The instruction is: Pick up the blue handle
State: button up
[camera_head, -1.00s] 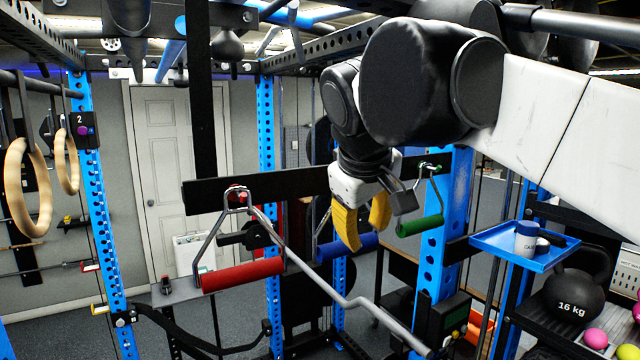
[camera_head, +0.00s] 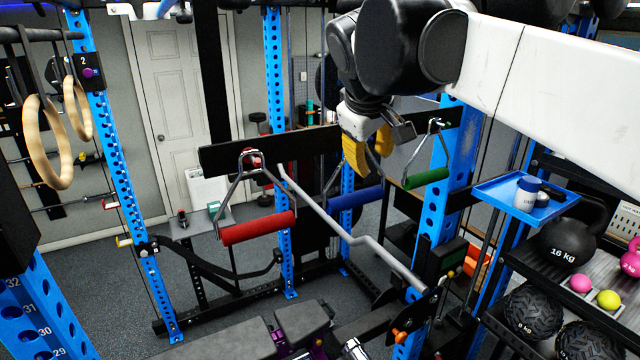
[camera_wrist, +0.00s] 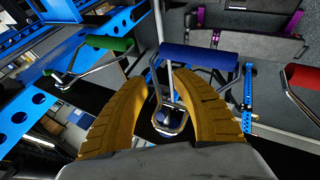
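The blue handle (camera_head: 355,197) hangs by its metal bracket from the black bar, between the red and green handles. In the wrist view the blue handle (camera_wrist: 198,57) lies beyond the fingertips, with its metal frame and blue mount showing between the fingers. My gripper (camera_head: 368,152) is above the blue handle, near the bar, with yellow fingers pointing down. In the wrist view my gripper (camera_wrist: 143,62) is open, with nothing held between its fingers. The fingers do not appear to touch the handle's grip; they partly hide its bracket in the head view.
A red handle (camera_head: 258,228) hangs to the left and a green handle (camera_head: 426,178) to the right. The black bar (camera_head: 270,150) runs behind them. A bent grey bar (camera_head: 335,232) crosses in front. A blue upright (camera_head: 445,200) and blue tray (camera_head: 520,200) stand to the right.

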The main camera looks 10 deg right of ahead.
jog(key=shift+x, duration=1.2)
jog(key=shift+c, duration=0.2)
grip_shut()
jog(key=shift+s+r, duration=0.1)
jog(key=shift+r, duration=0.1)
jog(key=shift+s+r, duration=0.15)
jog(key=s+d+r+b, duration=0.2)
jog(key=s+d+r, duration=0.2)
jog(key=s, duration=0.9)
notch_tip(320, 180, up, 4)
jog(key=shift+d+f+b, duration=0.15)
jog(key=shift+f+b, duration=0.1)
jog(key=shift+b, duration=0.1)
